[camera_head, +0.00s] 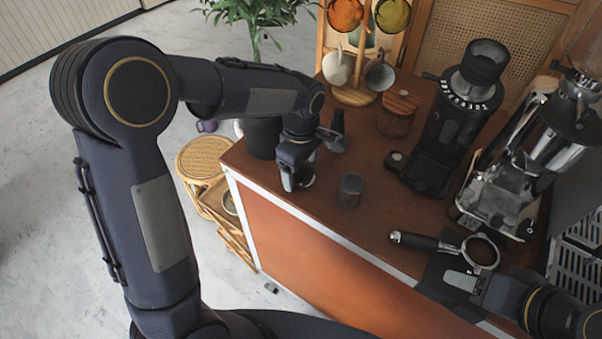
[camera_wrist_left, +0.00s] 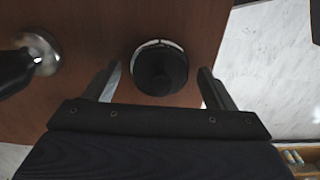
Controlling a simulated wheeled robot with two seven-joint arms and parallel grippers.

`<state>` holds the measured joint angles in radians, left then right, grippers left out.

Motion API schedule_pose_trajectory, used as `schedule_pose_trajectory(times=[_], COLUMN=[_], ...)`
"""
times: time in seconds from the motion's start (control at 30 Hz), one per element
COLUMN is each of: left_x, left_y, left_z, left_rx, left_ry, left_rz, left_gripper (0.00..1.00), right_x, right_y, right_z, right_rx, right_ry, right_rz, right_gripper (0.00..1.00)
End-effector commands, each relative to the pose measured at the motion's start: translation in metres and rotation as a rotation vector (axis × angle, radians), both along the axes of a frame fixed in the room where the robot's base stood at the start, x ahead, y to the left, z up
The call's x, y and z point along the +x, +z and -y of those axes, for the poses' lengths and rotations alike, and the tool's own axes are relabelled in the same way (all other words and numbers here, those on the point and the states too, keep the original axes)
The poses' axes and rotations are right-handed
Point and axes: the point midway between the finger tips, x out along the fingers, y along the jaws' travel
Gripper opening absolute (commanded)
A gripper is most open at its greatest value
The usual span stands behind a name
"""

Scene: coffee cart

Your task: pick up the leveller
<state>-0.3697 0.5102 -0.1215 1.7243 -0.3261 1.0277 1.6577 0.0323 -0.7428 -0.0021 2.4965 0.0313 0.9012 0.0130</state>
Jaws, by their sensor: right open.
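The leveller (camera_wrist_left: 160,70), a dark round piece with a thin light rim, stands on the brown counter. In the left wrist view it sits between the two spread fingers of my left gripper (camera_wrist_left: 160,88), with gaps on both sides. In the head view my left gripper (camera_head: 297,182) points down near the counter's left end and mostly hides the leveller (camera_head: 304,178). My right gripper (camera_head: 466,283) is at the front edge, open, close to the portafilter (camera_head: 481,251); whether it touches it is unclear.
A tamper (camera_head: 336,134) stands behind my left gripper and shows at left in the left wrist view (camera_wrist_left: 38,52). A dark cup (camera_head: 350,190) stands to the right. A dark canister (camera_head: 262,138) is to the left. The grinder (camera_head: 450,130) and espresso machine (camera_head: 510,180) stand further right.

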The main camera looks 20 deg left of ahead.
Motion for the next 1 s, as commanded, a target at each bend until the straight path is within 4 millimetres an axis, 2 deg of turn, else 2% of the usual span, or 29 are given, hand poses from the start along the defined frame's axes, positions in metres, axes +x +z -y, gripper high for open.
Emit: schedule_pose_trajectory(times=[0.03, 0.4, 0.77, 1.0], left_x=[0.0, 0.0, 0.001, 0.002], left_y=[0.0, 0.0, 0.002, 0.021], left_z=[0.0, 0.0, 0.0, 0.0], left_rx=[0.0, 0.0, -0.001, -0.002], left_ry=[0.0, 0.0, 0.0, 0.0], left_rz=[0.0, 0.001, 0.002, 0.007], left_gripper=[0.71, 0.24, 0.25, 0.25], right_x=[0.0, 0.0, 0.0, 0.0], right_y=[0.0, 0.0, 0.0, 0.0], right_z=[0.0, 0.0, 0.0, 0.0], right_rx=[0.0, 0.0, 0.0, 0.0], right_ry=[0.0, 0.0, 0.0, 0.0], right_rz=[0.0, 0.0, 0.0, 0.0], right_gripper=[0.53, 0.53, 0.53, 0.53])
